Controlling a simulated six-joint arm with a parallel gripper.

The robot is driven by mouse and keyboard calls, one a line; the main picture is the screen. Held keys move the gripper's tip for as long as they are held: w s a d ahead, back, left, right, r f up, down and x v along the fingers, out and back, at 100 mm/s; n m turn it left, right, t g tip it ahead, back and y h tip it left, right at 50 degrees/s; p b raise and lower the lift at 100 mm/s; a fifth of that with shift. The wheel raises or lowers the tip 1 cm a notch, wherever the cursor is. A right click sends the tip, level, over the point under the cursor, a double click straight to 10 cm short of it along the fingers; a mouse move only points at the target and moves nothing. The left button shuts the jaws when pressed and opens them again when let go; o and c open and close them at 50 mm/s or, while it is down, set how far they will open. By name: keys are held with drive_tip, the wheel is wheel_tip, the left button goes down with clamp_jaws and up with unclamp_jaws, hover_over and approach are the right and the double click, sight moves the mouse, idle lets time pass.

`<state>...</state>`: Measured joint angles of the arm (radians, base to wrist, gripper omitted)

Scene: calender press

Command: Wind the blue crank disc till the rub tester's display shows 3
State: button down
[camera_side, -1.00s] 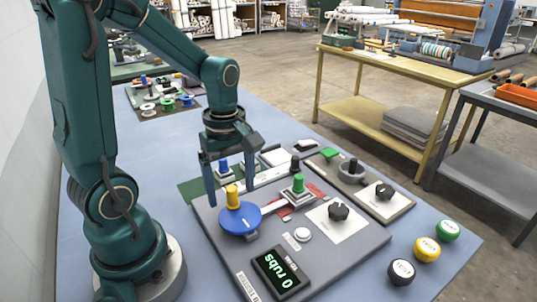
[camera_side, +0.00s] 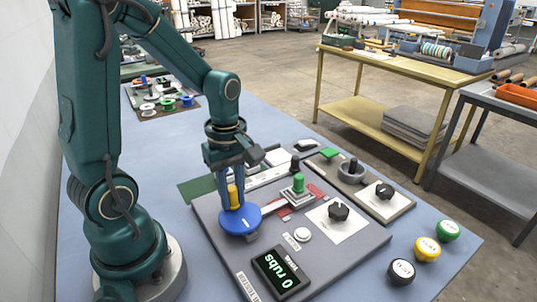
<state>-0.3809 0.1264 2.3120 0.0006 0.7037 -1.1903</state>
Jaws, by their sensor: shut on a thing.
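The blue crank disc (camera_side: 242,222) lies flat on the grey rub tester board (camera_side: 340,262). A yellow handle (camera_side: 233,194) stands upright on its far left part. My gripper (camera_side: 233,196) points down over the disc and is shut on the yellow handle, which shows partly between the fingers. The tester's display (camera_side: 281,273) reads "0 rubs". A white arm links the disc side to a slide with a green knob (camera_side: 298,183) to the right.
A black knob (camera_side: 339,211) on a white plate and a white round button (camera_side: 303,234) sit on the board. A second panel with a black knob (camera_side: 384,190) lies behind. Black, yellow and green round buttons (camera_side: 427,249) stand at the right.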

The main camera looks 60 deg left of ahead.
sight(254, 210)
drive_tip(key=shift+w+d, duration=0.2)
drive_tip(key=shift+w, duration=0.5)
drive_tip(key=shift+w+d, duration=0.55)
drive_tip(key=shift+d, duration=0.05)
drive_tip(key=shift+w+d, duration=0.2)
drive_tip(key=shift+d, duration=0.55)
